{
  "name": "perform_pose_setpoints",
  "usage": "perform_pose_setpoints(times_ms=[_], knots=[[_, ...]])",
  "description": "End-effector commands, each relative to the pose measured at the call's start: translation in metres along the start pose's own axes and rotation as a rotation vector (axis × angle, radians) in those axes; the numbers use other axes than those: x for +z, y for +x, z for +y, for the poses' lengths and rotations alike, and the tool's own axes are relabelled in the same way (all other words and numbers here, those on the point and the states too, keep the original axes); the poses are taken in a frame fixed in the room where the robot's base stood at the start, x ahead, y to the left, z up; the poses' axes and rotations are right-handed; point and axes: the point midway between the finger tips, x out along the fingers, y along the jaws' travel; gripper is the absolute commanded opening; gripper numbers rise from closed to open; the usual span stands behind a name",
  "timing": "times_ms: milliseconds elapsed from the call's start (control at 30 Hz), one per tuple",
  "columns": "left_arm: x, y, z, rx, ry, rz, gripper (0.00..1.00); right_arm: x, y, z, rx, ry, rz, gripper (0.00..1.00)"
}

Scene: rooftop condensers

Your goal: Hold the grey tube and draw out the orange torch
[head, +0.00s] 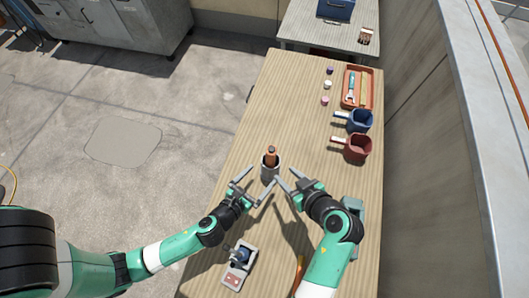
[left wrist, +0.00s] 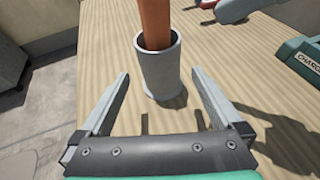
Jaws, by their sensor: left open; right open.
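The grey tube (head: 270,174) stands upright on the wooden table, with the orange torch (head: 271,155) upright inside it and its top sticking out. In the left wrist view the grey tube (left wrist: 159,72) stands just ahead of the fingertips, with the orange torch (left wrist: 155,24) rising out of the frame. The torch's lower part is hidden in the tube. My left gripper (head: 248,186) is open and empty, at the near left side of the tube; its fingers also show in the left wrist view (left wrist: 158,82). My right gripper (head: 290,178) is open and empty, to the right of the tube.
A grey device with a blue knob (head: 240,265) lies near the left arm. A teal charger (left wrist: 300,60) sits to the right, partly behind my right arm in the head view. Red (head: 357,147) and blue (head: 360,120) pots and an orange tray (head: 372,90) stand further back.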

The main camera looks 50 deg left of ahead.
Motion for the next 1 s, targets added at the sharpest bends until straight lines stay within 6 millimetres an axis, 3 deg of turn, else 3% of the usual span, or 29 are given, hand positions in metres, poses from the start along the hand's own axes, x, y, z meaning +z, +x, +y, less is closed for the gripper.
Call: perform_pose_setpoints(times_ms=[300, 500, 900, 1000], knots=[[0.001, 0.065, 0.001, 0.004, -0.004, -0.001, 1.0, 0.0, 0.0, 0.0, 0.0, 0.0, 0.0, 0.5], [0.001, 0.097, 0.001, 0.003, -0.003, -0.001, 1.0, 0.0, 0.0, 0.0, 0.0, 0.0, 0.0, 0.5], [0.001, 0.107, 0.001, 0.001, -0.004, 0.0, 1.0, 0.0, 0.0, 0.0, 0.0, 0.0, 0.0, 0.5], [0.001, 0.107, 0.001, 0.001, -0.004, 0.0, 0.82, 0.0, 0.0, 0.0, 0.0, 0.0, 0.0, 0.5]])
